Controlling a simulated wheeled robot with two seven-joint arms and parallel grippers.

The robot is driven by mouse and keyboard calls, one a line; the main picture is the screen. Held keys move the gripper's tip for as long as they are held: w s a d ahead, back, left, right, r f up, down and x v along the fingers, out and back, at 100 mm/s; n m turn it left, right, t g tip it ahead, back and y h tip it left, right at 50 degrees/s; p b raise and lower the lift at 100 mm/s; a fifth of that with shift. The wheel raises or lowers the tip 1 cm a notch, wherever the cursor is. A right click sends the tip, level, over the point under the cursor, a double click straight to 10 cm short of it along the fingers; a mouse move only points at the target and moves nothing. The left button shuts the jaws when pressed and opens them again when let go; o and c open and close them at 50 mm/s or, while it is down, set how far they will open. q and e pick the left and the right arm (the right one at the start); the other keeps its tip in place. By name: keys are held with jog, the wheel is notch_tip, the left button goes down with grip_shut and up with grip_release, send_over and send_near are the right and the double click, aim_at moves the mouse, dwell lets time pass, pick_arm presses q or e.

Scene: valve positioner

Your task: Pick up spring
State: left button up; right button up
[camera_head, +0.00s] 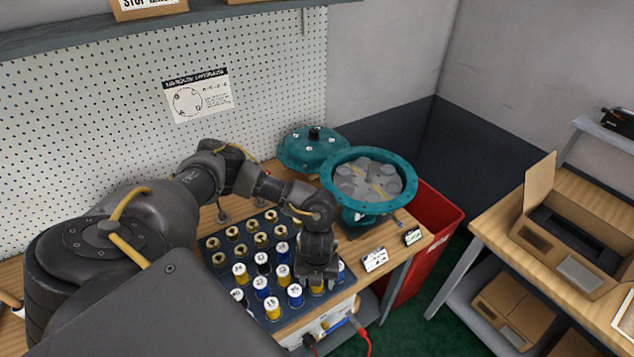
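A dark tray (213,276) on the wooden bench holds several short yellow, blue and black cylinders with white marked tops, which look like the springs. A blue one (295,295) and a yellow one (272,308) stand upright at the front. Brass-coloured rings (261,240) fill the back rows. My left gripper (317,281) points down over the right part of the tray, at a yellow spring (317,289) that it partly covers. The fingers are dark and small, so I cannot tell whether they are open or shut on it. My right gripper is not in view.
A teal round housing (342,163) with an open top stands right of the tray, with a teal cover (305,152) behind it. A red bin (432,222) is beyond. Pegboard (120,130) closes off the back.

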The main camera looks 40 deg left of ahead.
pick_arm(q)
jog(key=shift+c, duration=0.3)
jog(key=c, duration=1)
jog(key=shift+c, duration=0.2)
jog(key=shift+r, duration=0.1)
jog(key=shift+r+b, duration=0.4)
jog(key=shift+r, duration=0.15)
jog(key=shift+w+r+b, duration=0.1)
jog(key=shift+r+b, duration=0.25)
jog(key=shift+r, duration=0.4)
jog(key=s+d+r+p, duration=0.2)
jog(key=s+r+p, duration=0.4)
jog(key=s+r, duration=0.4)
jog(key=s, duration=0.4)
jog(key=shift+d, duration=0.3)
